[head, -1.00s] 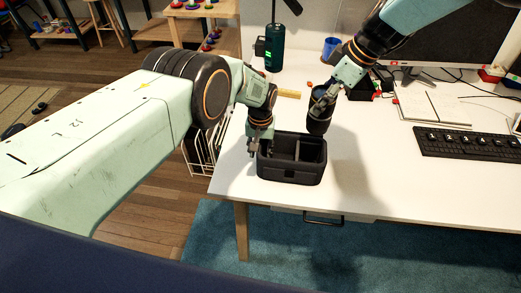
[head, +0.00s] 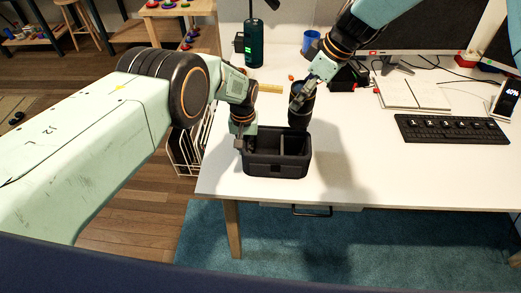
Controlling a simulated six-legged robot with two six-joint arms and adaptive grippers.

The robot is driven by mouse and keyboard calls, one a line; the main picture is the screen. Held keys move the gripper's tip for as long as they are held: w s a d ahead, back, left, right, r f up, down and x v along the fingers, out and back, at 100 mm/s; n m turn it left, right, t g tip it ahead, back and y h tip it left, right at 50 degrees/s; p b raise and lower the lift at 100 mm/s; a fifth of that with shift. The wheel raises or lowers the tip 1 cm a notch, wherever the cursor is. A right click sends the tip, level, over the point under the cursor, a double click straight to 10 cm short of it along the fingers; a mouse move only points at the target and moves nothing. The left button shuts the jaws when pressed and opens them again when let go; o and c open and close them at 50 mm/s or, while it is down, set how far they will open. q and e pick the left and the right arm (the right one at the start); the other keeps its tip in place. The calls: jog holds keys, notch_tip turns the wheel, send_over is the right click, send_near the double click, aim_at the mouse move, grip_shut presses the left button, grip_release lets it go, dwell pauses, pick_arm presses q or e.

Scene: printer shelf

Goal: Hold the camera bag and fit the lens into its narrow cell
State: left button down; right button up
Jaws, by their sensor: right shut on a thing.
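The black camera bag (head: 275,171) stands open-topped near the front left part of the white desk. Dividers split its inside into cells. My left gripper (head: 239,143) is at the bag's left wall; its fingers are too small and dark to tell whether they are closed on the rim. My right gripper (head: 300,91) is shut on the dark cylindrical lens (head: 301,112) and holds it roughly upright at the bag's back right corner. The lens's lower end appears just above the rim there. The narrow cell's floor is hidden.
A dark green cylinder (head: 253,43), a blue cup (head: 310,43) and a yellow-brown block (head: 270,88) stand behind the bag. A notebook (head: 413,92) and keyboard (head: 451,129) lie to the right. The desk (head: 360,170) is clear right of the bag.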

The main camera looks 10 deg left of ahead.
notch_tip(320, 180, down, 4)
jog(key=m+t+h, duration=0.1)
jog(key=m, duration=0.3)
jog(key=shift+f+m, duration=0.1)
jog(key=shift+m, duration=0.3)
jog(key=shift+t, duration=0.4)
notch_tip(320, 180, down, 10)
jog(key=shift+d+f, duration=0.1)
jog(key=shift+f, duration=0.6)
jog(key=o, duration=1.5)
jog(key=shift+s, duration=0.1)
jog(key=shift+c, duration=0.2)
send_near(308, 122)
jog(key=x, duration=0.5)
jog(key=shift+f, duration=0.1)
